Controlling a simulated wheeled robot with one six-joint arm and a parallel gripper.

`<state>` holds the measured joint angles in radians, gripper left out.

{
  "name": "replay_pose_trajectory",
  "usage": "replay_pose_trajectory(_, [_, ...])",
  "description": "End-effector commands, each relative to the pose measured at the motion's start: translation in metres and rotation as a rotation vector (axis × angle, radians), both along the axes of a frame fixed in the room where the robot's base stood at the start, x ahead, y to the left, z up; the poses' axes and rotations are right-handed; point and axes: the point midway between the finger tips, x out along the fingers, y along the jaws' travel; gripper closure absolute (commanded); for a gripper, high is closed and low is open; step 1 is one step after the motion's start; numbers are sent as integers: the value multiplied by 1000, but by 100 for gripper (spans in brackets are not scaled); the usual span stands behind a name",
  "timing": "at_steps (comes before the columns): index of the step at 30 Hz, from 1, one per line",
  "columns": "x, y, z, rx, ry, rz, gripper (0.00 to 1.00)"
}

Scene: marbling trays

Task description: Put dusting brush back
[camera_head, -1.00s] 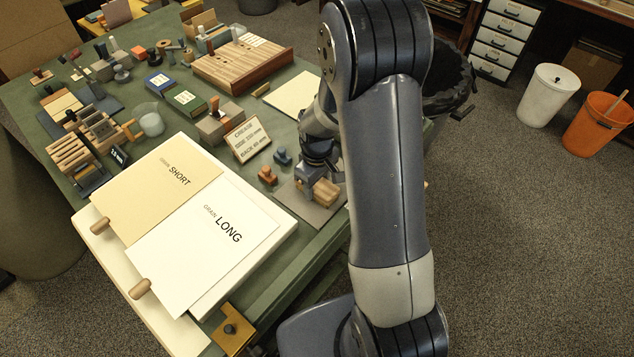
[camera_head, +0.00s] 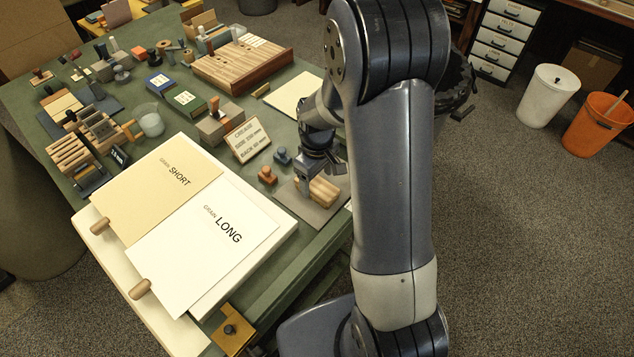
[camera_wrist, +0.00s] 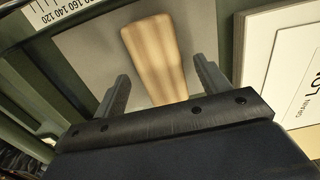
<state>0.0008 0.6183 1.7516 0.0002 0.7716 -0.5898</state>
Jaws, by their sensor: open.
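A light wooden piece (camera_head: 318,191) lies on a grey mat (camera_head: 322,217) near the right edge of the green table. It could be the dusting brush, but I see no bristles. My gripper (camera_head: 306,181) is just above it, at its far left side in the head view. In the wrist view my gripper (camera_wrist: 161,76) is open, with the wooden piece (camera_wrist: 155,55) reaching in between its fingers and no clear contact. The near end of the piece is hidden behind the gripper body.
White boards with SHORT and LONG sheets (camera_head: 203,245) lie to the left. A small sign (camera_head: 247,140), an orange-brown stamp-like block (camera_head: 267,176) and a blue one (camera_head: 282,156) stand close by. A wooden slotted block (camera_head: 243,68) is farther back.

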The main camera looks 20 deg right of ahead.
Motion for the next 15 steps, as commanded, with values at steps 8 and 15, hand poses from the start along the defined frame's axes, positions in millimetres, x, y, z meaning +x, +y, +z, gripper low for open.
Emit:
replay_pose_trajectory(8, [1, 0, 60, 0, -5, 0, 29])
replay_pose_trajectory(15, [0, 0, 88, 0, -1, 0, 29])
